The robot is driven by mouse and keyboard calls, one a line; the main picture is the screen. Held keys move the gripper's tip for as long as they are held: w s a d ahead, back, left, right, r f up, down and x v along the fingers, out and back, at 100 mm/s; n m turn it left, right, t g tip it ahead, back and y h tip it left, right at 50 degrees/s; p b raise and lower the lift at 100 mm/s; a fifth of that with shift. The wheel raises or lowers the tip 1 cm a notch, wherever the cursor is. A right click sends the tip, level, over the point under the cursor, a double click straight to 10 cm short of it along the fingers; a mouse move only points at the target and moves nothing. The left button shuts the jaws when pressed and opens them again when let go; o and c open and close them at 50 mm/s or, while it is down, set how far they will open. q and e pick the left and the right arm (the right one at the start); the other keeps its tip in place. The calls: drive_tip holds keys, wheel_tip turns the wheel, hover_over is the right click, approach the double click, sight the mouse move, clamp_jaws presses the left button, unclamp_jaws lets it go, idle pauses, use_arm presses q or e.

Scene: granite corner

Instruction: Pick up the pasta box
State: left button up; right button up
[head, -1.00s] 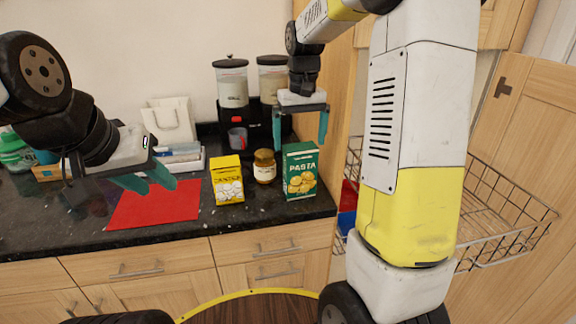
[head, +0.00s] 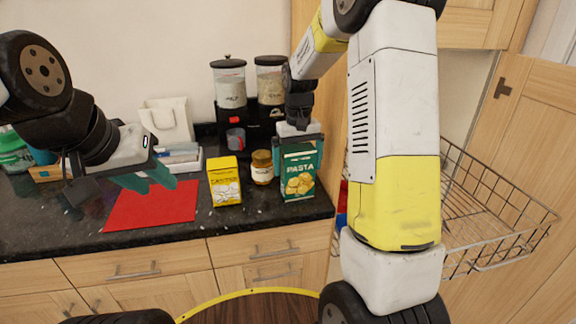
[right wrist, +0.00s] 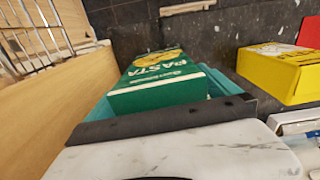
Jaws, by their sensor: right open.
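The green pasta box (head: 299,176) stands upright on the dark counter near its right end. In the right wrist view the pasta box (right wrist: 160,85) lies between the teal fingers of my right gripper (right wrist: 165,95). In the head view my right gripper (head: 299,160) is over the box from behind and above, its fingers partly hidden by the box. The right gripper is open; whether a finger touches the box I cannot tell. My left gripper (head: 150,182) hangs over the red mat at the left, its teal fingers apart and empty.
A small jar (head: 262,167) and a yellow box (head: 225,182) stand just left of the pasta box. The red mat (head: 160,208) lies further left. Dispensers (head: 230,85) stand behind. A wire basket (head: 490,215) and wooden cabinet side are at the right.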

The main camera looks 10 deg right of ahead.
drive_tip(key=c, duration=1.9)
drive_tip(key=shift+c, duration=0.2)
drive_tip(key=shift+r, duration=0.2)
